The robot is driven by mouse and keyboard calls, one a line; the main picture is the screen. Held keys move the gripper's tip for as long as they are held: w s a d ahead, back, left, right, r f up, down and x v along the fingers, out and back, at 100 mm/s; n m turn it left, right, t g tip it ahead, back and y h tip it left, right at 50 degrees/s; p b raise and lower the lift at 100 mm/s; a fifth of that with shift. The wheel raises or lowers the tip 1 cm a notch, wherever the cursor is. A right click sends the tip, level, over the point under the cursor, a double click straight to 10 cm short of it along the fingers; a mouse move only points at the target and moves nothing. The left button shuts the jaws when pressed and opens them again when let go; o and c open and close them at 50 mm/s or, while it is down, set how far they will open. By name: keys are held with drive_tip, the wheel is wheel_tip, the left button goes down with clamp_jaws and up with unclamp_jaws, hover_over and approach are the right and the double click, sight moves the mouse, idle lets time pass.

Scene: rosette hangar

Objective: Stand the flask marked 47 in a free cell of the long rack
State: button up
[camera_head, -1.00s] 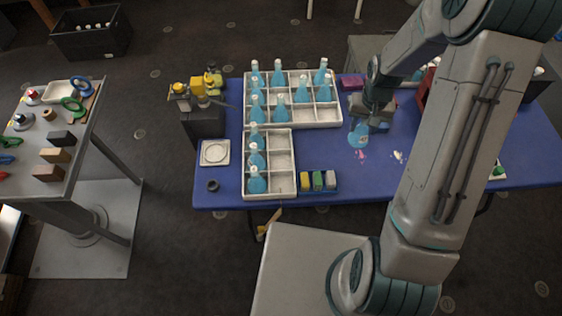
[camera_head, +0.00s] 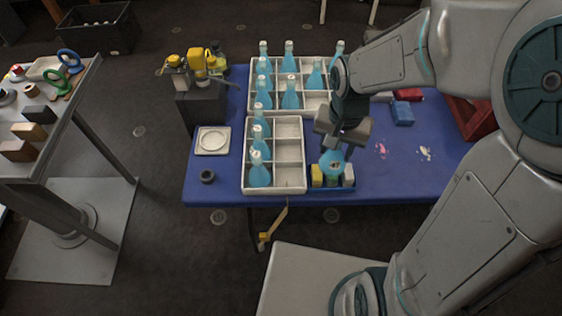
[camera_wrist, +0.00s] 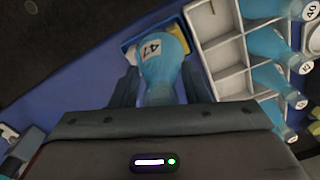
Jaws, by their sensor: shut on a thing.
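The blue flask marked 47 (camera_wrist: 155,72) is between the fingers of my gripper (camera_wrist: 158,88), which is shut on it. In the head view the flask (camera_head: 332,162) hangs at my gripper (camera_head: 338,143), in front of the small block tray and right of the near white rack (camera_head: 275,190). The near rack has blue flasks (camera_head: 260,175) down its left column; its right column is empty. Behind it a wider white rack (camera_head: 318,101) holds several blue flasks. My arm hides its right end. The near rack also shows in the wrist view (camera_wrist: 225,55), right of the flask.
A small blue tray with yellow (camera_head: 316,176) and pale blocks (camera_head: 348,176) lies beside the near rack. A white square dish (camera_head: 213,140) and dark ring (camera_head: 207,177) lie to the left. A red crate (camera_head: 472,125) stands right. The blue table's right front is mostly clear.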

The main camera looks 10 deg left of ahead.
drive_tip(key=shift+a+f, duration=5.1)
drive_tip(key=shift+a, duration=0.15)
drive_tip(key=shift+f, duration=0.2)
drive_tip(key=o, duration=0.8)
drive_tip(key=shift+r, duration=0.1)
